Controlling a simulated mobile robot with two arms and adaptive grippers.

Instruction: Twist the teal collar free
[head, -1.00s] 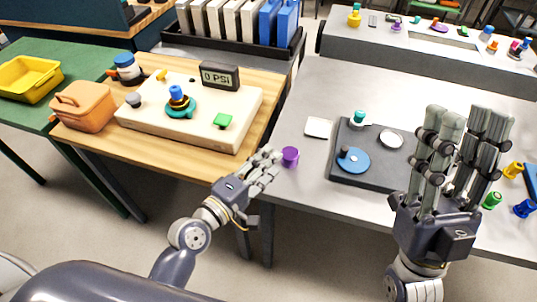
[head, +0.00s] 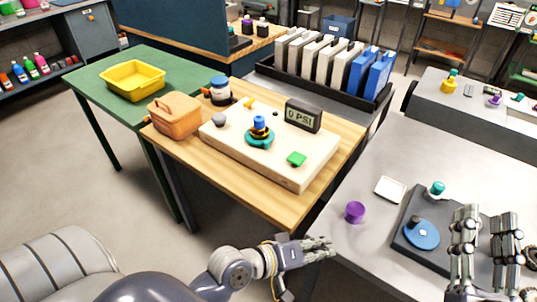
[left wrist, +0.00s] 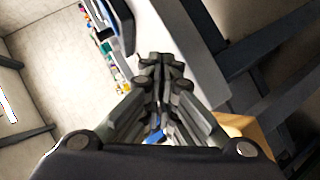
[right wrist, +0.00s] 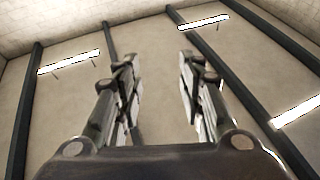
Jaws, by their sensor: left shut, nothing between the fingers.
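The teal collar (head: 260,137) sits around the base of a blue-topped fitting (head: 259,123) on the cream board (head: 225,139), in the head view. My left gripper (head: 320,247) is shut and empty at the near edge of the grey table, well to the near right of the collar. In the left wrist view its fingers (left wrist: 163,70) meet. My right gripper (head: 487,215) is raised at the lower right, over the grey table, far from the collar. In the right wrist view its fingers (right wrist: 155,70) stand apart with nothing between them.
The board with a "0 PSI" gauge (head: 303,115) lies on the wooden table (head: 262,198). A purple cup (head: 355,211) and white dish (head: 390,189) are on the grey table. A black rack (head: 328,102) stands behind.

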